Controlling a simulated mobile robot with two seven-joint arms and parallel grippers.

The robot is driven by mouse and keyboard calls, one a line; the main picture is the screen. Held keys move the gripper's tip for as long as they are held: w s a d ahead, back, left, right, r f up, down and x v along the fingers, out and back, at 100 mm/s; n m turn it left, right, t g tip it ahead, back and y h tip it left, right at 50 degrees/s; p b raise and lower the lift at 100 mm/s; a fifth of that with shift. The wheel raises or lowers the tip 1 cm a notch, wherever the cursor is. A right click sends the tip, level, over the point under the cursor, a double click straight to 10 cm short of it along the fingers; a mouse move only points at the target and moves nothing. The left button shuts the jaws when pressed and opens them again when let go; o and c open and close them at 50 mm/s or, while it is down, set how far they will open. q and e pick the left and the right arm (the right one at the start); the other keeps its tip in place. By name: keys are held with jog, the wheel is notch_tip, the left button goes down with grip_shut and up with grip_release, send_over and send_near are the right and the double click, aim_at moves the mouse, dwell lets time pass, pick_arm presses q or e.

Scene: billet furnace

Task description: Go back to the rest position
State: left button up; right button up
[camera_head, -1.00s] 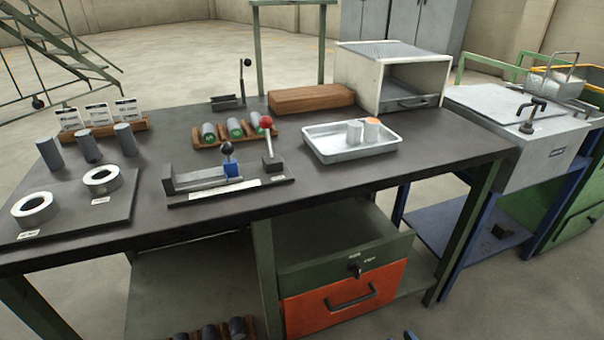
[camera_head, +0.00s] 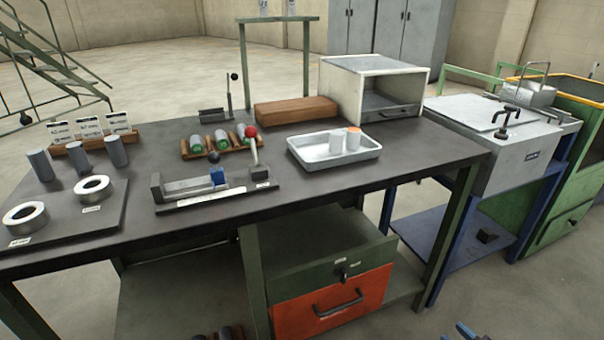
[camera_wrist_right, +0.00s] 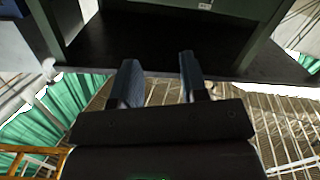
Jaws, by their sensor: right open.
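My right gripper shows as small blue fingertips (camera_head: 466,331) at the bottom edge of the head view, over the floor in front of the bench. In the right wrist view its two dark fingers (camera_wrist_right: 160,85) stand apart with nothing between them. The gripper is open and empty. The rest of the right arm is out of the head view. My left gripper is not in view.
The dark workbench (camera_head: 330,186) carries a tray (camera_head: 305,158) with two cylinders, a lever fixture (camera_head: 220,192), rings and a box oven (camera_head: 345,90). Below is an orange drawer (camera_head: 300,312). A grey-topped blue stand (camera_head: 450,225) is at right. Floor at lower right is open.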

jog(key=s+a+r+g+h, duration=0.2)
jog(key=s, duration=0.9)
jog(key=s+a+r+g+h, duration=0.1)
jog(key=s+a+r+g, duration=0.15)
jog(key=s, duration=0.75)
jog(key=s+a+r+g+h, duration=0.1)
jog(key=s+r+g+h, duration=0.15)
jog(key=s, duration=0.85)
jog(key=shift+w+a+f+m+t, duration=0.5)
jog(key=shift+w+a+m, duration=0.1)
jog(key=shift+a+m, duration=2.3)
pick_arm(q)
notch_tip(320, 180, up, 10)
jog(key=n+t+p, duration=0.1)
jog(key=p, duration=1.2)
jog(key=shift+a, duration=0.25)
pick_arm(e)
notch_tip(320, 180, up, 10)
jog(key=m+t, duration=0.1)
jog(key=shift+d+h, duration=0.35)
jog(key=shift+h, duration=0.1)
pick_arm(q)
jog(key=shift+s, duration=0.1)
pick_arm(e)
jog(key=shift+w, duration=0.1)
